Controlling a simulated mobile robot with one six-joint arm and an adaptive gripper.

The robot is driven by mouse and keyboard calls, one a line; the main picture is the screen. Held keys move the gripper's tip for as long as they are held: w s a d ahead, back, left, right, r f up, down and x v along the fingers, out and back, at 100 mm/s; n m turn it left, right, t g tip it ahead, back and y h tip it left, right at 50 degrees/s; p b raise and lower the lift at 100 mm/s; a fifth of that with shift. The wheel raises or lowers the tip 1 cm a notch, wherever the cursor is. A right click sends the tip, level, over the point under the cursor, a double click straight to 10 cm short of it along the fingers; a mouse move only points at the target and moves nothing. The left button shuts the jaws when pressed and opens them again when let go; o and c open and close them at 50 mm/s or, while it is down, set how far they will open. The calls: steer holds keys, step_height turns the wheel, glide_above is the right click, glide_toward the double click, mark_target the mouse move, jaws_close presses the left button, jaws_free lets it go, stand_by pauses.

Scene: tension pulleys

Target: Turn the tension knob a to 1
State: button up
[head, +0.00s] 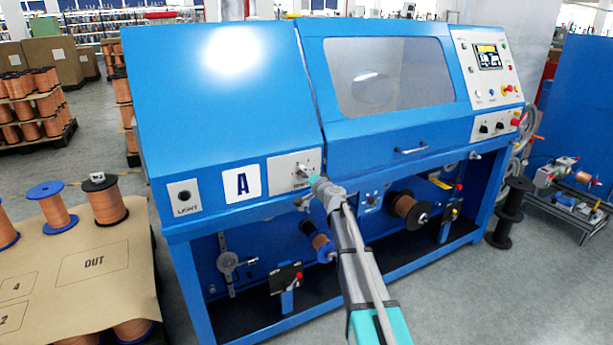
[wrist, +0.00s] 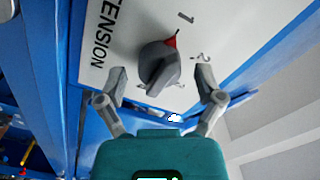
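The tension knob (wrist: 160,66) is dark grey with a red pointer tip. In the wrist view the red tip points up and slightly right, roughly toward the printed 1 (wrist: 185,17); exact alignment is hard to tell. The printed 2 (wrist: 200,57) is to its right. My gripper (wrist: 163,84) is open. Its fingers stand apart on the left and right of the knob's lower end, with gaps to the knob. In the head view my gripper (head: 312,179) is close to the tension panel (head: 285,171), beside the A label, and largely hides the knob.
The blue machine's sloped cover (head: 220,85) rises above the panel. A copper spool (head: 408,208) and a dancer arm are below it. A black reel (head: 510,212) stands on the floor at the right.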

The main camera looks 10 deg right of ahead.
steer(key=shift+s, duration=0.2)
steer(key=v, duration=1.1)
steer(key=shift+s+d, duration=0.2)
steer(key=shift+s, duration=0.15)
steer(key=s+a+f+n+g+y, duration=0.1)
steer(key=s+a+f+n+g, duration=0.4)
steer(key=s, duration=0.3)
steer(key=s+a+f+n+g+y, duration=0.1)
steer(key=s+a+f+n+g, duration=0.2)
steer(key=s+a+f+g, duration=0.35)
steer(key=s+d+f+g+h, duration=0.3)
steer(key=s+f+h, duration=0.1)
steer(key=s, duration=0.5)
steer(key=s+d+f+g+h, duration=0.3)
steer(key=s+d, duration=0.1)
steer(key=s, duration=0.5)
step_height(320, 180, up, 15)
steer(key=p, duration=1.5)
steer(key=shift+s+h, duration=0.3)
steer(key=shift+s, duration=0.05)
